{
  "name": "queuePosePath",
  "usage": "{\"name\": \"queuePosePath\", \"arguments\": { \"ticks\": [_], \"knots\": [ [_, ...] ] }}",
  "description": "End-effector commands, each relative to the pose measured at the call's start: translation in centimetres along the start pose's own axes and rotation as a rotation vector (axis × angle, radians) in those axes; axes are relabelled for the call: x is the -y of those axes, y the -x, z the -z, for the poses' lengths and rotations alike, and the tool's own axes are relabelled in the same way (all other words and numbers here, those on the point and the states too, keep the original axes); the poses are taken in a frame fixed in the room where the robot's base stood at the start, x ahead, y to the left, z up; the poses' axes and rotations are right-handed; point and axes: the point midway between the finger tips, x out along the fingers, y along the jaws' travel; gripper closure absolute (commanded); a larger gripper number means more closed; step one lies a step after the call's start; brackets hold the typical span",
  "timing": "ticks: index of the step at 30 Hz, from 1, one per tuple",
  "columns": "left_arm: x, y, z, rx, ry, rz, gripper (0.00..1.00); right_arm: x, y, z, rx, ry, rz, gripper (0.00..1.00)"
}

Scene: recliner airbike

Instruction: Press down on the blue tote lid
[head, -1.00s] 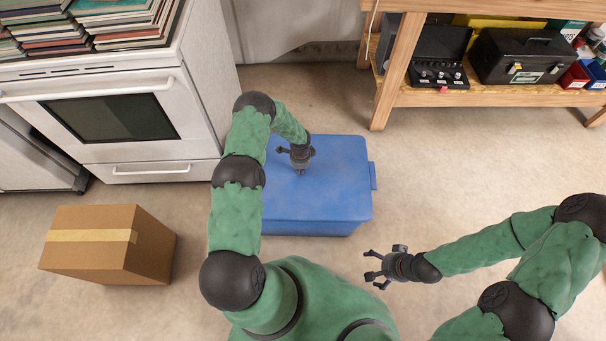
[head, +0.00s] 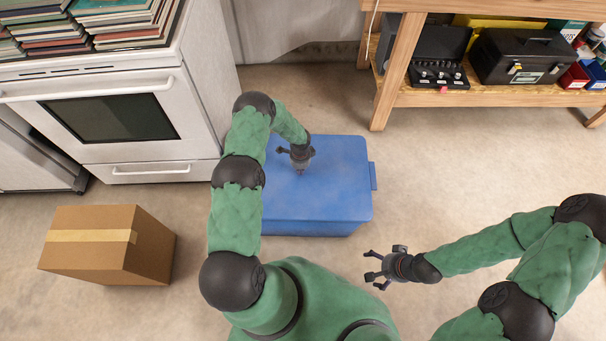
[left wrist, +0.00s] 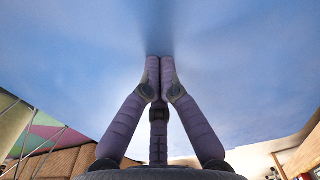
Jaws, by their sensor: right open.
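The blue tote (head: 310,222) stands on the floor with its blue lid (head: 337,185) on top. The lid looks flat and level in the head view. My left gripper (head: 299,172) points down at the lid, left of its middle. In the left wrist view, the fingers of my left gripper (left wrist: 160,62) are closed together with nothing between them. Their tips are at or very near the blue lid surface (left wrist: 80,60); I cannot tell how hard they touch. My right gripper (head: 372,268) is open and empty, to the right of the tote and nearer to me.
A cardboard box (head: 90,245) sits on the floor at the left. A white stove (head: 150,125) stands behind it, close to the tote. A wooden workbench (head: 390,85) with toolboxes is at the back right. The floor right of the tote is clear.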

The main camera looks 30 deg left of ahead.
Motion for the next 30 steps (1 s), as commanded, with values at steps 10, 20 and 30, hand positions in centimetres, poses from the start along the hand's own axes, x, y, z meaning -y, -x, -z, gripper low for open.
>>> {"name": "queuePosePath", "arguments": {
  "ticks": [10, 20, 30],
  "knots": [
    [-0.4, 0.6, 0.0, 0.001, -0.001, -0.007, 1.0, 0.2, 0.5, 0.0, 0.0, 0.0, 0.0, 0.05],
    [-0.1, 3.1, 0.0, 0.0, -0.001, -0.002, 1.0, 0.6, 1.8, -0.1, 0.0, 0.0, 0.0, 0.05],
    [-0.1, 5.5, 0.0, 0.001, -0.001, -0.002, 1.0, 1.1, 3.0, -0.1, 0.0, 0.0, 0.0, 0.05]
  ]
}}
